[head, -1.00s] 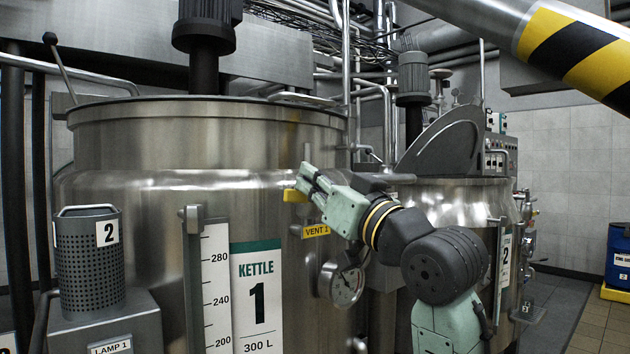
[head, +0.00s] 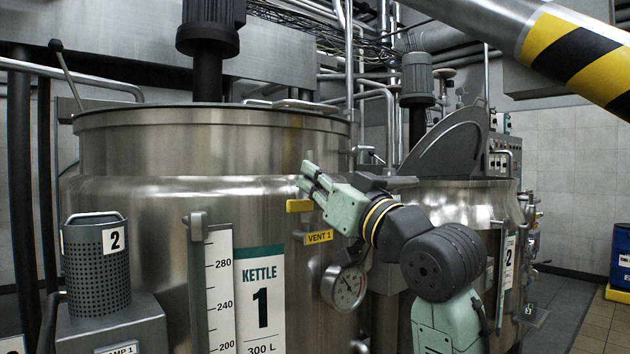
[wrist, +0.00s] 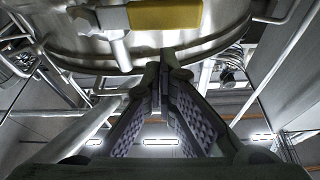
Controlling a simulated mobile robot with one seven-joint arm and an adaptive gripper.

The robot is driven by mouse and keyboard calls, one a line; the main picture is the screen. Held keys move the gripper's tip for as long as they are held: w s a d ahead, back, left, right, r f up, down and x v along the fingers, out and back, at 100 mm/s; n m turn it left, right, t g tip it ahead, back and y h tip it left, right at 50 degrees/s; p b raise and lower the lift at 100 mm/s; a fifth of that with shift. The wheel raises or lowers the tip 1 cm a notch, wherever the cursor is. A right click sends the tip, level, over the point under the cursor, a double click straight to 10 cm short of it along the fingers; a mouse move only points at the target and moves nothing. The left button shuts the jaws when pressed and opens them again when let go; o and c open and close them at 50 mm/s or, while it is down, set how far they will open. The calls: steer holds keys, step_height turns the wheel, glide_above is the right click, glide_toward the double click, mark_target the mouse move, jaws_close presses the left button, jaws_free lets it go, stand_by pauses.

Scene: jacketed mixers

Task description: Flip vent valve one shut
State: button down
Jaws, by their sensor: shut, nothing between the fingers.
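The yellow handle of vent valve one (head: 299,206) lies about level on the front of kettle 1, just above and left of its yellow VENT 1 label (head: 319,237). My gripper (head: 304,178) is shut and empty, a little above the handle in the head view. In the wrist view the yellow handle (wrist: 165,14) and its metal stem cross the top edge, beyond my shut fingertips (wrist: 160,72). A gap shows between fingertips and handle there. The valve body is mostly hidden in the head view.
Kettle 1 (head: 140,225) fills the left and middle. A round gauge (head: 348,287) sits below the label, close to my arm. A level scale (head: 215,285) and lamp box (head: 115,325) stand left. A striped pipe (head: 575,55) crosses the upper right.

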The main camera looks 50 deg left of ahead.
steer(key=w+r+b+v, duration=0.1)
steer(key=r+b+v, duration=0.1)
steer(key=v, duration=0.7)
steer(key=shift+s+d+b, duration=0.35)
steer(key=shift+s+d, duration=0.15)
steer(key=shift+f, duration=0.15)
